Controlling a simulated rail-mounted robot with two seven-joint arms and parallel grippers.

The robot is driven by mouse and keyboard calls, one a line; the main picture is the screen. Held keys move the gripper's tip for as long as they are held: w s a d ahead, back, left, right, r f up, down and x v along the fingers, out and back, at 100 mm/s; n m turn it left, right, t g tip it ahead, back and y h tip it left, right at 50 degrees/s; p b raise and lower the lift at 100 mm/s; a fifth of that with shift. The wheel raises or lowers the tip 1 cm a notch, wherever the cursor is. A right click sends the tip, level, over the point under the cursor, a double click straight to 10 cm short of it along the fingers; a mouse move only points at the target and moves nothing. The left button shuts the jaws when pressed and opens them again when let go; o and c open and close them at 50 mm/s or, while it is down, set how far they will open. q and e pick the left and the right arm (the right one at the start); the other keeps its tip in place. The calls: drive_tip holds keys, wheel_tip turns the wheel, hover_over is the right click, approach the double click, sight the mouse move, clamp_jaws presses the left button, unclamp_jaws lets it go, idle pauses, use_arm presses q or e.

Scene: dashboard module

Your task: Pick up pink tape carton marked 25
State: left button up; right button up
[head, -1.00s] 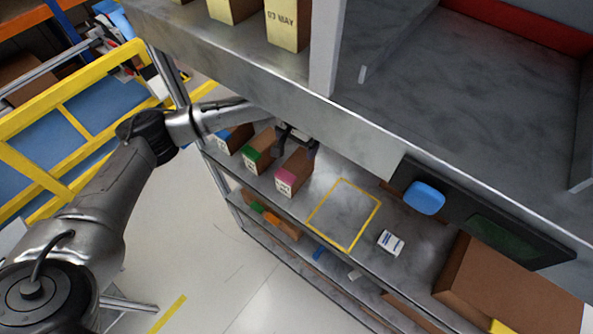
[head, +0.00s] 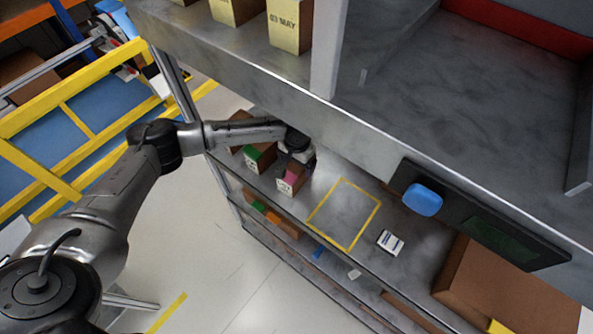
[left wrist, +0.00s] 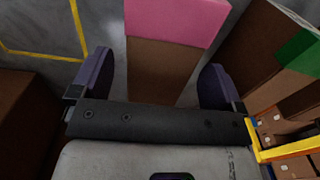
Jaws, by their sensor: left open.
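The pink tape carton (head: 291,178) is a brown box with a pink band on top, upright on the middle shelf. In the left wrist view the carton (left wrist: 165,65) stands between the fingers of my left gripper (left wrist: 160,80). The fingers are open, with a gap showing on each side of the carton. In the head view my left gripper (head: 302,160) is over the far side of the carton, its fingers mostly hidden. The number on the carton is too small to read. My right gripper is not in view.
A green tape carton (head: 260,156) stands close by on the left, also seen in the left wrist view (left wrist: 283,62). A yellow outlined square (head: 344,214) on the shelf is empty. A small white box (head: 390,243) lies right of it. The upper shelf (head: 240,62) overhangs closely.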

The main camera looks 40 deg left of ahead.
use_arm(q)
drive_tip(key=shift+f, duration=1.6)
drive_tip(key=shift+c, duration=0.2)
drive_tip(key=shift+r, duration=0.1)
drive_tip(key=c, duration=1.2)
